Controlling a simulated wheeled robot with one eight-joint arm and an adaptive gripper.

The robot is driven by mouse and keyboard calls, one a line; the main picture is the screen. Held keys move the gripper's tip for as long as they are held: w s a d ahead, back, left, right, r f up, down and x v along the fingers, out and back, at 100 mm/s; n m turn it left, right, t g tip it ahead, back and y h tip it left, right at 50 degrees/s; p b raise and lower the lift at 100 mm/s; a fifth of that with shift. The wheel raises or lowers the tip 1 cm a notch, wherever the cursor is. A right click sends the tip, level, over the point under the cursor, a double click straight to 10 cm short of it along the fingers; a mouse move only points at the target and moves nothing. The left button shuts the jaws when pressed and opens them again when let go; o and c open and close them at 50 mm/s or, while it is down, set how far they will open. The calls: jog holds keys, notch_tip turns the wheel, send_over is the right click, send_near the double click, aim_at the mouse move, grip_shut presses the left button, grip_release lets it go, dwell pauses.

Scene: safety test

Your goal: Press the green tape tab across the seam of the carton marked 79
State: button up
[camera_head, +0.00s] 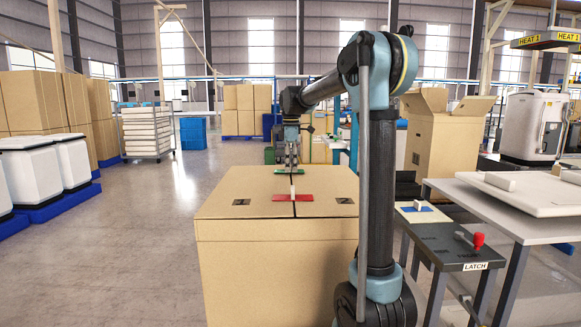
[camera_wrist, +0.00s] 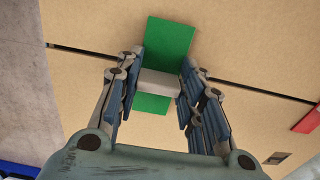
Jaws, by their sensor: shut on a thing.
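The closed carton (camera_head: 240,225) stands in front of me, with a dark seam (camera_wrist: 255,91) between its top flaps. No number is readable on it. The green tape tab (camera_head: 284,172) is at the far end of the seam; it also shows in the wrist view (camera_wrist: 168,45), lying crosswise over the seam line. A pale block (camera_wrist: 158,83) sits on the tab. My gripper (camera_head: 291,163) points down, its fingers shut on this block from both sides. Whether the tab touches the cardboard everywhere I cannot tell; the block and fingers hide its middle.
A red tab (camera_head: 310,198) with a pale block lies across the nearer seam. At right are a dark stand marked LATCH (camera_head: 450,245) with a red knob (camera_head: 478,240), a table with a white panel (camera_head: 530,195), and an open carton (camera_head: 445,145). Floor left of the carton is clear.

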jog(key=shift+d, duration=0.25)
dwell(0.5)
jog(key=shift+f, duration=0.45)
dwell(0.6)
jog(key=o, duration=0.8)
jog(key=o, duration=0.3)
jog(key=shift+r, duration=0.1)
jog(key=shift+r, duration=3.45)
jog(key=shift+s, duration=0.15)
